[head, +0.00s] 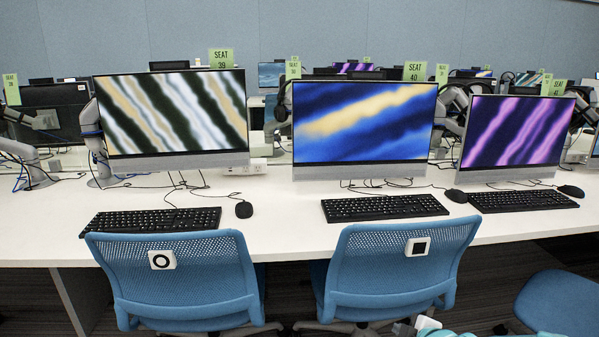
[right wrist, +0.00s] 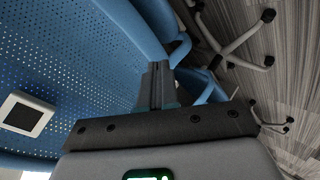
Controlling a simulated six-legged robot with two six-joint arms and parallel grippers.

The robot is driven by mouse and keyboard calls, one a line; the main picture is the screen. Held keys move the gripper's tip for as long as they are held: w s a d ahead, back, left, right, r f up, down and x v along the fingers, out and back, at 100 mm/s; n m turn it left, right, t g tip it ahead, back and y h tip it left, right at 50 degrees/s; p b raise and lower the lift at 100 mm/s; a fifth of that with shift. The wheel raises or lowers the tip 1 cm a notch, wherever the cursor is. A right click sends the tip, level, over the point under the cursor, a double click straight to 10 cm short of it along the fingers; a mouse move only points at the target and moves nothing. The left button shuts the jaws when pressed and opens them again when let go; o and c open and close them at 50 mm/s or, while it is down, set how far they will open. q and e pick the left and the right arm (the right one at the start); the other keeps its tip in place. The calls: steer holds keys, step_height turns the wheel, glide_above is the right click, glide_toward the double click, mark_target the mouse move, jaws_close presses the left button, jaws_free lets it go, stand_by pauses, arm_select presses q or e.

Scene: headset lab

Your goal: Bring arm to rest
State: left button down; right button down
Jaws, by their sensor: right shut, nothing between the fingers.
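My right gripper (head: 404,328) shows at the bottom edge of the head view, low and just in front of the middle blue chair (head: 385,270). Only its tip and a bit of my arm are in the picture. In the right wrist view, the fingers of my right gripper (right wrist: 157,84) are together with nothing between them. They point toward blue chair parts, with the perforated blue backrest (right wrist: 70,70) close on the left. I cannot tell whether they touch the chair. My left gripper is not in view.
A long white desk (head: 285,215) carries monitors, keyboards and mice. Another blue chair (head: 185,280) stands left, and a blue seat (head: 560,303) is at lower right. The right wrist view shows a chair's wheeled base (right wrist: 235,45) on the striped floor (right wrist: 295,75).

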steer(key=s+a+f+m+g+y, duration=0.1)
steer(key=s+a+f+m+g, duration=0.6)
steer(key=s+f, duration=0.75)
steer(key=s+a+f+m+g, duration=0.1)
steer(key=s+a+f+m, duration=0.15)
steer(key=s, duration=0.45)
steer(key=s+a+f+m+g, duration=0.1)
steer(key=s+a+f+m, duration=0.15)
steer(key=s, duration=0.35)
steer(key=s+a+f+m+g, duration=0.1)
steer(key=s+a+f+m, duration=0.2)
steer(key=s, duration=0.4)
step_height(320, 180, up, 23)
steer(key=p, duration=2.1)
steer(key=shift+d+f+m+y+p, duration=0.15)
steer(key=shift+d+m+y+p, duration=0.05)
steer(key=shift+m+y+p, duration=0.2)
steer(key=shift+d, duration=0.15)
